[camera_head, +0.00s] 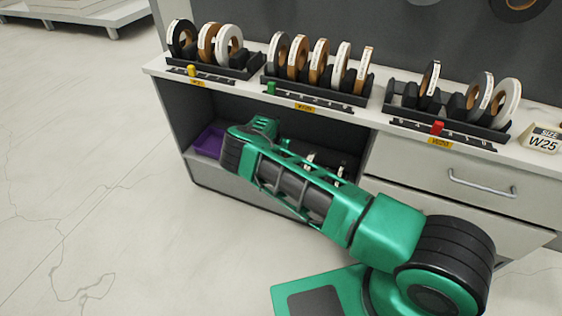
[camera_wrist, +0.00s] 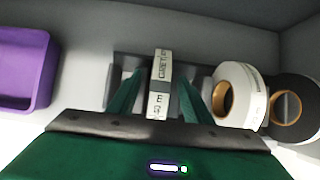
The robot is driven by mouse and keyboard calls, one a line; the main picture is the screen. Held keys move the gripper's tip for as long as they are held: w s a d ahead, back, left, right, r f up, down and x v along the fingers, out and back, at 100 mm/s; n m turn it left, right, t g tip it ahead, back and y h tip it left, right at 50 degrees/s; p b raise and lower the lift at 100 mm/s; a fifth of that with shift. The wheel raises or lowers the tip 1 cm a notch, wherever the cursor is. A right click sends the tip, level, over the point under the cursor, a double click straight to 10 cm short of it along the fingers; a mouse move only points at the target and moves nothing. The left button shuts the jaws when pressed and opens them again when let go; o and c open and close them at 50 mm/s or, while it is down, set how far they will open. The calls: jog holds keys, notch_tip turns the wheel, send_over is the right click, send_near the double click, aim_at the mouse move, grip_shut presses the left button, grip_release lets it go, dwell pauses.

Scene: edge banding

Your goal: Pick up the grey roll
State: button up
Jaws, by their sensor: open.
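In the wrist view, a pale grey roll (camera_wrist: 160,70) stands edge-on in a dark holder (camera_wrist: 122,66), with a printed label along its rim. My gripper (camera_wrist: 161,82) is open, with one green finger on each side of this roll. I cannot tell whether either finger touches it. In the head view my arm reaches into the open compartment (camera_head: 218,110) under the counter, and my fingers are hidden there.
Right of the fingers are a white roll (camera_wrist: 240,97) with a tan core and a black roll (camera_wrist: 297,102). A purple bin (camera_wrist: 46,75) is at left. The counter (camera_head: 375,116) above carries racks of several rolls; drawers (camera_head: 460,187) are at right.

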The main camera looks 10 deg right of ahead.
grip_shut()
dwell(0.3)
